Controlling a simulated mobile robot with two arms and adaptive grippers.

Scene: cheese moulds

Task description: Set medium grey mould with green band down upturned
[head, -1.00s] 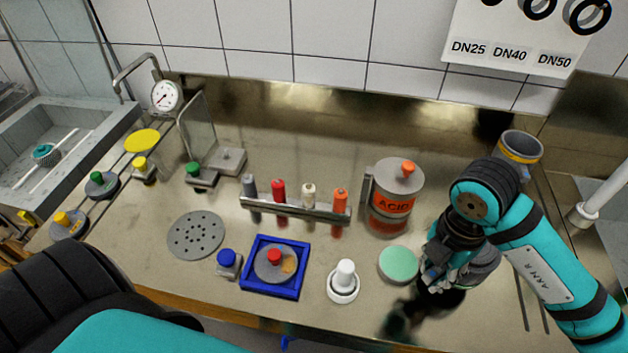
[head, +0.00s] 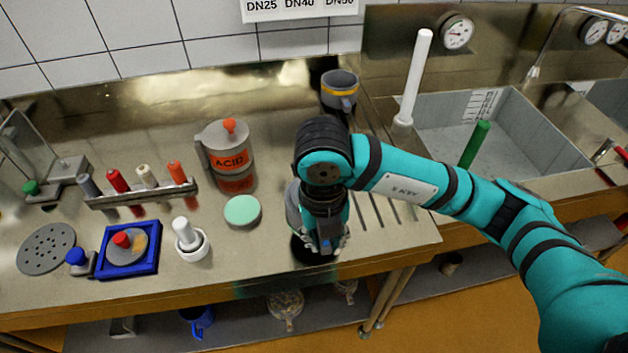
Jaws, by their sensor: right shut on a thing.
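My right gripper (head: 323,246) points down over the steel counter near its front edge. It is shut on a grey mould (head: 293,207), which shows only in part beside and behind the fingers. The gripper and wrist cover most of it. I see no green band on it from here, and I cannot tell which way up it is or whether it touches the counter. A dark patch lies right under the gripper. My left gripper is out of view.
A pale green disc (head: 242,210) lies just left of the gripper. Further left are a white plunger piece (head: 190,240), an ACID jug (head: 228,150) and a blue tray (head: 157,262). A yellow-banded grey mould (head: 340,90) stands behind. Drain grooves and a sink (head: 450,150) are right.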

